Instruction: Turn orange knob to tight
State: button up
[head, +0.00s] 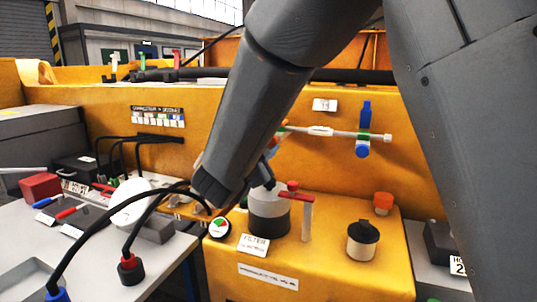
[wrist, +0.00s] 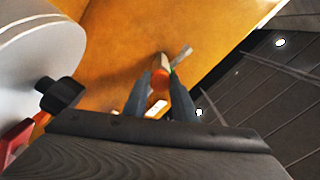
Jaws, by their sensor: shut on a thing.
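My gripper (wrist: 161,82) is shut on the orange knob (wrist: 160,77) in the wrist view, with one dark finger on each side of it. A pale rod (wrist: 183,52) extends beyond the knob, close to the yellow panel. In the head view, a bit of orange (head: 284,123) shows at the left end of the white horizontal rod (head: 325,131), beside my forearm. My arm hides most of the gripper and knob there. I cannot read any tight mark or the knob's turn angle.
A blue-handled valve (head: 364,138) is on the rod's right. Black cables (head: 120,212) loop at left.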

jog(key=m+b, duration=0.7)
jog(key=b, duration=0.1)
dwell(0.5)
jog(key=o, duration=1)
jog(key=shift+o, duration=0.2)
jog(key=shift+s+a, duration=0.1)
jog(key=v, duration=0.7)
jog(key=shift+s+a+r, duration=0.1)
jog(key=shift+s, duration=0.2)
